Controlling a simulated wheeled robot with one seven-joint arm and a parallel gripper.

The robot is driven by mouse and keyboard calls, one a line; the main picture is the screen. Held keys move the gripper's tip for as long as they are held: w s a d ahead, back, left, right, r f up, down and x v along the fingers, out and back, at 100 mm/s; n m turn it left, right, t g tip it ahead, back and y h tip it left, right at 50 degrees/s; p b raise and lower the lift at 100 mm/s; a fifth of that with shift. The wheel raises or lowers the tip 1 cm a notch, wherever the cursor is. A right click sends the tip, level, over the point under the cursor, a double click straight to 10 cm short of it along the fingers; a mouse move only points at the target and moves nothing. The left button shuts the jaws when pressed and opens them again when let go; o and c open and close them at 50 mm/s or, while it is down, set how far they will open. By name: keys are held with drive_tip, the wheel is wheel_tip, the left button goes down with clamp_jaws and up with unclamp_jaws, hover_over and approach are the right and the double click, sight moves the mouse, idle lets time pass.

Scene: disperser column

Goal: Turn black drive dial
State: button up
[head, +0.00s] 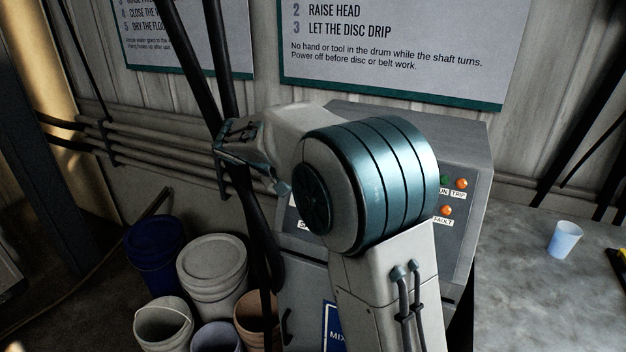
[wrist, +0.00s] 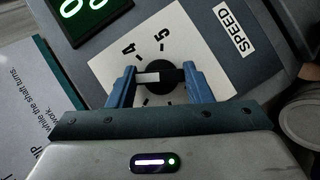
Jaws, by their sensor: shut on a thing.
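The black drive dial (wrist: 162,91) shows in the wrist view on a white scale plate (wrist: 208,58) with the numbers 4 and 5 readable, beside a SPEED label. My gripper (wrist: 160,78) has its two blue fingers on either side of the dial's grip, shut on it. A pale pointer mark on the dial lies toward the left finger.
A green lit display (wrist: 85,12) sits beside the scale plate. Orange lamps (head: 446,211) labelled TRIP and FAULT are on the cabinet's right part. Several buckets (head: 212,265) stand on the floor at left. A pale blue cup (head: 564,239) stands on the grey bench (head: 530,290) at right.

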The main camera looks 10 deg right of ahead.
drive_tip(key=shift+w+a+r+n+h, duration=0.1)
drive_tip(key=shift+r+n+h, duration=0.05)
drive_tip(key=shift+n+h, duration=0.15)
idle(0.4)
drive_tip(key=o, duration=1)
drive_tip(key=v, duration=1.3)
drive_tip(key=shift+a+r, duration=0.2)
drive_tip(key=shift+a, duration=0.05)
